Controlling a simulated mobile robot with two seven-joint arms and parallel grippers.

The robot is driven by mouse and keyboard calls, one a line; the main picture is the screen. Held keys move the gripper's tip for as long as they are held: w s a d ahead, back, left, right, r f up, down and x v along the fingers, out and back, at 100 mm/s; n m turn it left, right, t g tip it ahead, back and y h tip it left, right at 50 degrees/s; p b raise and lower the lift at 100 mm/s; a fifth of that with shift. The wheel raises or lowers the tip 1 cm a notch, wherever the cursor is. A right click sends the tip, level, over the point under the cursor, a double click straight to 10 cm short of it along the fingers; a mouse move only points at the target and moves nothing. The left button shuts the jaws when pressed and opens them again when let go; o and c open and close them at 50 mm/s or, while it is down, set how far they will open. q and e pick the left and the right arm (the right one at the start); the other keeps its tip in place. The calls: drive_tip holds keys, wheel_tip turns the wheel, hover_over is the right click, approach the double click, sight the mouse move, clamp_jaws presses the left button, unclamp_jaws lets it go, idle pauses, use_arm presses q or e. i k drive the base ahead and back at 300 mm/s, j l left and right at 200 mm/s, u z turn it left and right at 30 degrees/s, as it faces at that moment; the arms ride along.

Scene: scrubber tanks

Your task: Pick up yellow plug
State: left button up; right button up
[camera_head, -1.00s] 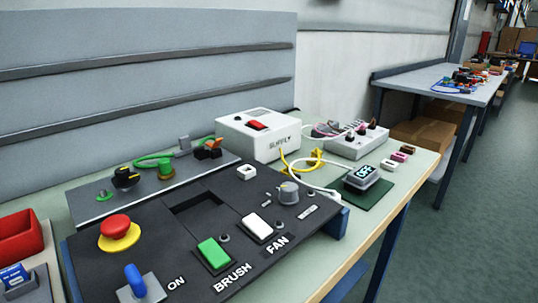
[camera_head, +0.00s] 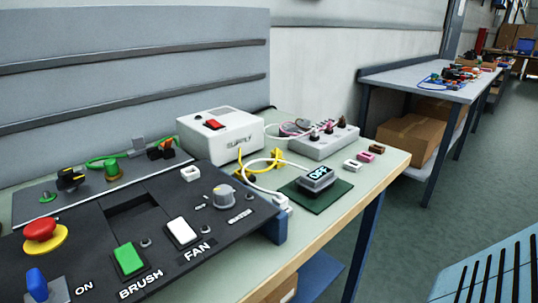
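A small yellow piece with a yellow lead, which looks like the yellow plug (camera_head: 274,156), lies on the workbench in front of the white SUPPLY box (camera_head: 220,138). A white cable passes close by it, and its exact shape is too small to tell. Neither of my grippers is in view.
A dark control panel (camera_head: 105,240) with buttons and a knob fills the bench's near left. A meter (camera_head: 316,178) lies on a green mat (camera_head: 320,197). A grey socket block (camera_head: 325,143) stands behind it. A blue slatted object (camera_head: 490,275) is at lower right.

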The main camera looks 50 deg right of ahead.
sight(273, 152)
drive_tip(key=k+l+u, duration=0.15)
drive_tip(key=l, duration=0.25)
drive_tip(key=k+l+u, duration=0.15)
drive_tip(key=l, duration=0.25)
drive_tip(key=k+l, duration=0.25)
drive_tip(key=l, duration=0.15)
drive_tip(key=k+l, duration=0.25)
drive_tip(key=l, duration=0.15)
